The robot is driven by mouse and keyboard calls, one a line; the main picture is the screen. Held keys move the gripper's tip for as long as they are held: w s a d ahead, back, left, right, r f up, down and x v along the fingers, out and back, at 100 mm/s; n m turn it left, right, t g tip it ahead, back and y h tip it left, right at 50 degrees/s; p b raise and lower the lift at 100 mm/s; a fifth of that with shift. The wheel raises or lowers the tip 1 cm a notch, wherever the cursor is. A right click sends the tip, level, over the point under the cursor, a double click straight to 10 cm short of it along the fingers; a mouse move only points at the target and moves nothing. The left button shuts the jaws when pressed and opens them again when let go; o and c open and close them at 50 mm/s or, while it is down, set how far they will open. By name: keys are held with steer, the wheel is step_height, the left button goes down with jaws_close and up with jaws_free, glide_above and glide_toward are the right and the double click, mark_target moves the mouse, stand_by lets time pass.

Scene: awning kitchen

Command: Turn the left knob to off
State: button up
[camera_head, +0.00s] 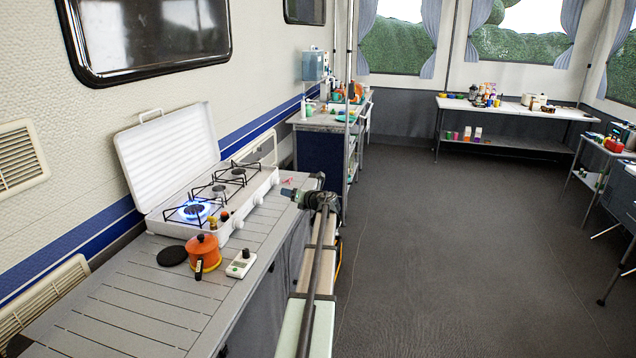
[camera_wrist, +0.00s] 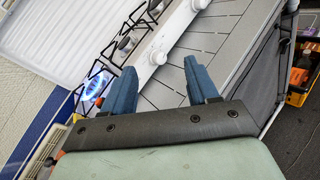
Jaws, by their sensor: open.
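A white stove (camera_head: 262,189) with its lid raised stands on the slatted counter. Its left burner (camera_head: 195,211) burns with a blue flame, which also shows in the wrist view (camera_wrist: 97,84). White knobs sit along the stove's front; the middle knob (camera_head: 258,199) shows in the head view. Two white knobs show in the wrist view, one of them ahead between the finger directions (camera_wrist: 158,57). The left knob is hard to make out and may be hidden by the left finger. My gripper (camera_wrist: 162,82) is open and empty, its blue fingers apart from the knobs.
An orange pot (camera_head: 205,254), a dark round lid (camera_head: 172,256) and a small white device with a display (camera_head: 241,263) lie on the counter (camera_head: 150,300) before the stove's left end. The floor (camera_head: 440,240) to the right is clear.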

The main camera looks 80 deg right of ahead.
mark_target(243, 223)
steer(key=s+d+r+m+g+h, duration=0.3)
steer(key=s+d+m+g+h, duration=0.2)
steer(key=m, duration=0.6)
steer(key=shift+s+d+r+g+h, duration=0.4)
steer(key=shift+s+h, duration=0.8)
steer(key=shift+s, duration=0.4)
steer(key=w+d+f+n+t+y, duration=0.1)
steer(key=w+f+n+t+y, duration=0.5)
steer(key=w+n+y, duration=0.15)
steer(key=w+a+n+y, duration=0.1)
steer(key=a+y, duration=0.1)
steer(key=w+a+f+n+t+y, duration=0.1)
steer(key=n+y, duration=0.1)
steer(key=w+a+n+y, duration=0.1)
steer(key=a+y, duration=0.1)
steer(key=shift+w+a+f+n+t, duration=0.3)
steer(key=shift+w+n, duration=0.05)
steer(key=a+n+y, duration=0.2)
steer(key=a, duration=0.1)
steer(key=a+n+y, duration=0.1)
steer(key=a+y, duration=0.1)
steer(key=a+n+y, duration=0.2)
steer(key=a, duration=0.1)
steer(key=shift+s+a+f+n+y, duration=0.2)
steer(key=shift+a+f+n+y, duration=0.05)
steer(key=shift+a+f+n, duration=0.1)
steer(key=x, duration=1.3)
steer(key=shift+w+a+f, duration=0.1)
steer(key=shift+w+f, duration=0.15)
steer(key=shift+f, duration=0.2)
